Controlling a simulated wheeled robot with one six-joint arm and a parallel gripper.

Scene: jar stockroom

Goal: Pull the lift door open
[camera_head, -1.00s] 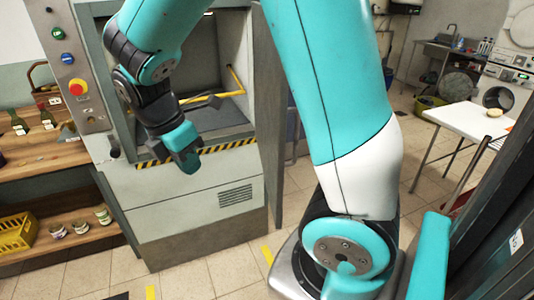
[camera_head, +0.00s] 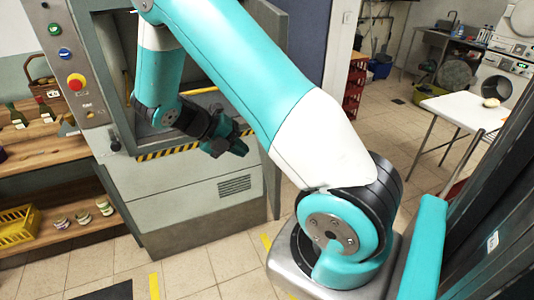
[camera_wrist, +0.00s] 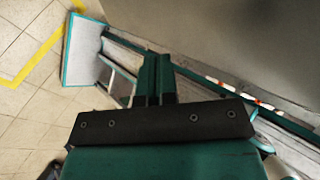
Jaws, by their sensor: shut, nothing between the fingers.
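The lift is a grey cabinet (camera_head: 190,210) with an open front and a yellow-black striped sill (camera_head: 165,153). Its compartment shows behind my arm, with a yellow bar inside. The lift door (camera_head: 273,28) is a grey panel at the opening's right side, standing swung outward. My arm hides its middle, and no handle can be made out. My gripper (camera_head: 238,146) is in front of the right part of the opening, just above the sill and left of the door. Its fingers show together and empty in the wrist view (camera_wrist: 155,78). Contact with the door cannot be told.
A control panel with a red stop button (camera_head: 76,82) stands left of the opening. Shelves (camera_head: 50,150) with jars and a yellow crate (camera_head: 18,225) are further left. A white table (camera_head: 465,108) stands at right. Tiled floor (camera_head: 235,260) before the lift is mostly clear.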

